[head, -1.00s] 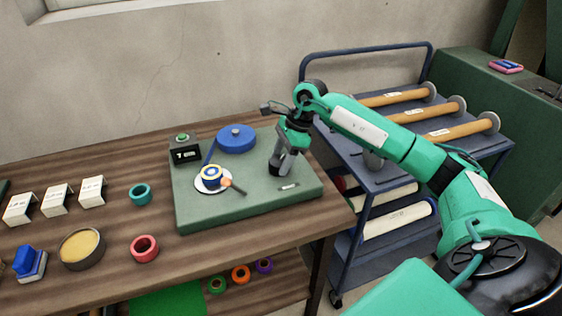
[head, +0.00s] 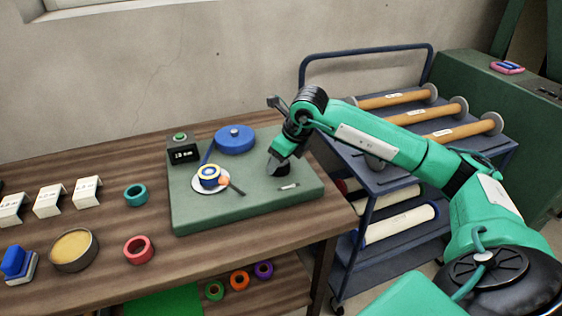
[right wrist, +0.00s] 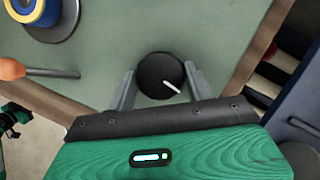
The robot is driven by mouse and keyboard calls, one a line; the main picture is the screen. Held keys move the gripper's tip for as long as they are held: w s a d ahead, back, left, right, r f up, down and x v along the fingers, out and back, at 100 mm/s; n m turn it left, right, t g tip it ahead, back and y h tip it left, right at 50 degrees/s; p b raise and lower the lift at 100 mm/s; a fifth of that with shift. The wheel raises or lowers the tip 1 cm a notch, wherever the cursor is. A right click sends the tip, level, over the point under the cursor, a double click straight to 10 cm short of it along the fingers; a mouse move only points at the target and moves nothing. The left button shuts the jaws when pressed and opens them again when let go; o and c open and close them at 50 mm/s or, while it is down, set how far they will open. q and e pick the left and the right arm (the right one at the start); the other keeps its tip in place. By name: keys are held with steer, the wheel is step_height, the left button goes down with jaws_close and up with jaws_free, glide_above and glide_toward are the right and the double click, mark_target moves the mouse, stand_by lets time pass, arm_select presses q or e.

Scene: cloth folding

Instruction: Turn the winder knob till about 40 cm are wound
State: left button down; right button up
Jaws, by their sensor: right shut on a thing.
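The winder is a green board (head: 240,207) on the wooden bench. Its round black knob (right wrist: 160,76) with a white pointer line sits between the fingers of my right gripper (right wrist: 158,88), which is shut on it. In the head view my right gripper (head: 279,165) mostly hides the knob. A blue-and-yellow spool (head: 209,172) sits on a white disc, joined by blue ribbon (head: 209,152) to a flat blue roll (head: 236,139) behind it. A small dark display (head: 184,153) seems to read 13 cm. My left gripper is not in view.
A teal ring (head: 135,194), a red ring (head: 138,250) and a round tin (head: 74,250) stand left of the board. A blue cart (head: 395,178) with rolls stands at the right.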

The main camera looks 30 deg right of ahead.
steer(key=m+h, duration=0.1)
steer(key=m, duration=0.1)
steer(key=shift+a+f+m+b, duration=0.1)
steer(key=shift+a+m+b, duration=0.05)
steer(key=shift+m+b, duration=0.25)
steer(key=m+h, duration=0.1)
steer(key=m, duration=0.1)
steer(key=shift+m+b, duration=0.3)
steer(key=shift+a+m+h, duration=0.1)
steer(key=shift+m+h, duration=0.4)
steer(key=shift+m, duration=0.6)
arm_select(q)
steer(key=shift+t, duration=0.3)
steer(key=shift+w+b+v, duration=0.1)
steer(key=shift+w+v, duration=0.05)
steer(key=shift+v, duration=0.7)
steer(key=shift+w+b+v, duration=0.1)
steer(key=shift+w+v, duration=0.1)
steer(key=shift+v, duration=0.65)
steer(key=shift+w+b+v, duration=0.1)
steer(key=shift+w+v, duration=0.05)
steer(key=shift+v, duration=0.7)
arm_select(e)
steer(key=shift+m+g+h, duration=0.3)
steer(key=shift+m, duration=0.7)
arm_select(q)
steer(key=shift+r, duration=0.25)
